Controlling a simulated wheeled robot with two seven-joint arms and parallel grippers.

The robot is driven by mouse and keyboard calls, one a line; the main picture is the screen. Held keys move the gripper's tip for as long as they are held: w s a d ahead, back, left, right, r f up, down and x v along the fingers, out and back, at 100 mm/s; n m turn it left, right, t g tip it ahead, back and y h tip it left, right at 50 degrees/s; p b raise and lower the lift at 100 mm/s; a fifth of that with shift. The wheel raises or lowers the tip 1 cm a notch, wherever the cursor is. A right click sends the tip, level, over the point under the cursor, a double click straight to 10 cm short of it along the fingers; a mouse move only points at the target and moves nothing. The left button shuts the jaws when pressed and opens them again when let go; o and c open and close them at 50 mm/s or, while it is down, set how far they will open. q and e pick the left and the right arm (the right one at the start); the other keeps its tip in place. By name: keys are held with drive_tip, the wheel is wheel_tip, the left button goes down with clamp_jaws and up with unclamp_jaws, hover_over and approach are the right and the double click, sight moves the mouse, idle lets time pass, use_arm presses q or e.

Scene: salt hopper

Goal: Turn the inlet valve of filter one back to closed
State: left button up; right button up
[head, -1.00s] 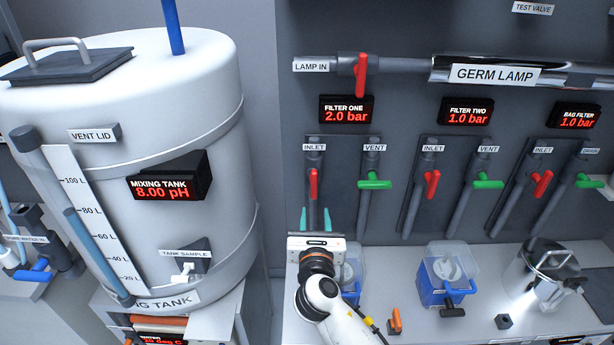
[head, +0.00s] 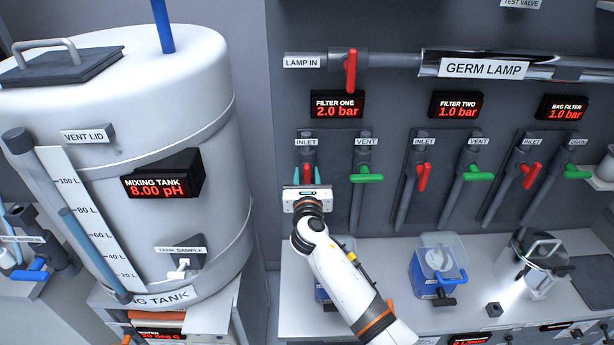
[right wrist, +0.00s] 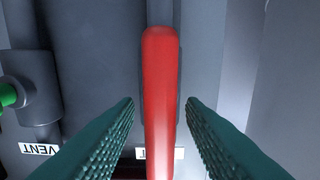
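The red inlet valve handle of filter one (head: 308,172) stands in line with its pipe below the INLET label. In the right wrist view the red handle (right wrist: 160,90) runs lengthwise between the two green fingers. My right gripper (head: 308,175) is at the handle, with a finger on either side. It is open, and gaps show between the fingers and the handle in the right wrist view (right wrist: 160,115). The filter one display (head: 337,105) reads 2.0 bar. My left gripper is not in view.
The green vent handle (head: 367,178) of filter one is level, just right of my gripper. The red lamp-in handle (head: 350,70) is above. Filter two's inlet handle (head: 424,177) is farther right. The white mixing tank (head: 120,240) stands left. A bench with containers lies below.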

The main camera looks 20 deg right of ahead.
clamp_jaws()
